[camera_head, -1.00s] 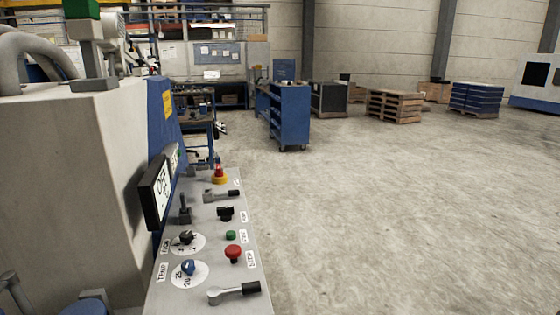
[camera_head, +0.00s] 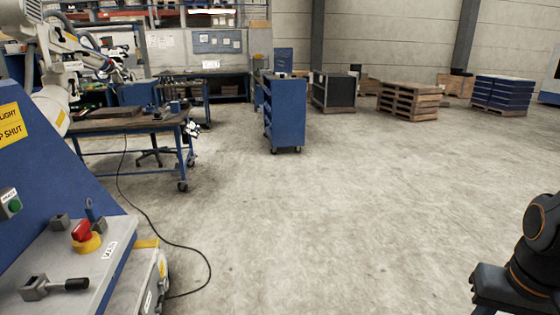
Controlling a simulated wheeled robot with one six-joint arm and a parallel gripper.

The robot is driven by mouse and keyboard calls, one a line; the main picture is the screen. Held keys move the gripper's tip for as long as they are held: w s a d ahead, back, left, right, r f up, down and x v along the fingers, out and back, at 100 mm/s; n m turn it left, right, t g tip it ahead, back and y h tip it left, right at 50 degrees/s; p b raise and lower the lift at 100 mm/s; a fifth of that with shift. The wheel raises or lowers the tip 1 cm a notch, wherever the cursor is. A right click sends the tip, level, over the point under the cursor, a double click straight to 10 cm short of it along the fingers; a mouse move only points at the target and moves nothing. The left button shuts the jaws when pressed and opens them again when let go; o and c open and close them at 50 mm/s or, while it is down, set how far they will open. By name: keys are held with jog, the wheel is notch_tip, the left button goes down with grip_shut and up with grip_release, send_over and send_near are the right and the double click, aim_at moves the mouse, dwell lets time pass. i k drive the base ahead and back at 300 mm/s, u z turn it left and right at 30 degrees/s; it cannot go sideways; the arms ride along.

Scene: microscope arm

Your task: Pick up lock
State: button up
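I cannot make out a lock for sure. On the grey control panel (camera_head: 75,262) at the lower left, a red knob on a yellow base (camera_head: 85,237) stands upright. Just behind it is a small grey part with a thin blue upright piece (camera_head: 91,210), too small to identify. A grey lever with a black grip (camera_head: 52,286) lies nearer on the panel. My dark arm with orange rings shows at the lower right edge. My gripper is outside the picture.
A blue machine side (camera_head: 45,150) rises at the left. A workbench (camera_head: 130,125) stands beyond it, and a black cable (camera_head: 165,238) runs down to the floor. A blue cart (camera_head: 287,115) and pallets (camera_head: 408,100) stand further back. The middle floor is clear.

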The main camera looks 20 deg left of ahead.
aim_at(92, 212)
jog(key=u, duration=0.4)
jog(key=i, duration=1.85)
jog(key=u, duration=1.7)
jog(key=i, duration=0.95)
jog(key=u, duration=1)
